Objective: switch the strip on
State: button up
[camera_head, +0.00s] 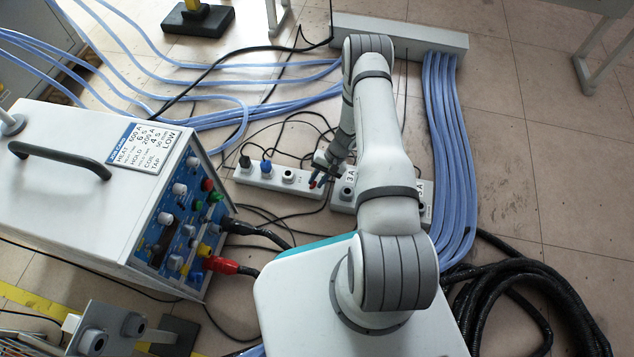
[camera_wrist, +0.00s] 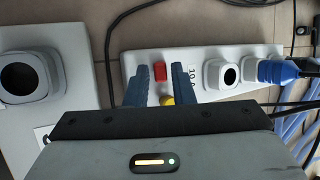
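The white power strip (camera_head: 262,183) lies on the floor beyond the heater, with a dark plug, a blue plug and an empty socket. In the wrist view, the strip (camera_wrist: 205,93) bears a 10 A label. Its red switch (camera_wrist: 160,72) sits at the left end, with a small yellow part (camera_wrist: 167,101) below it. My gripper (camera_wrist: 160,66) has its two blue-grey fingers apart, one to each side of the switch in the picture, with nothing held. Contact and the switch's position cannot be told. In the head view my gripper (camera_head: 316,181) is over the strip's right end.
A second strip (camera_head: 342,204) marked 3 A is just right, partly behind my arm; its large socket (camera_wrist: 25,78) shows at left in the wrist view. The heater box (camera_head: 85,170) stands at left. Black cables and blue hoses (camera_head: 450,150) run around the strips.

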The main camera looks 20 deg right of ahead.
jog(key=shift+a+f, duration=0.15)
jog(key=shift+f, duration=0.1)
grip_shut()
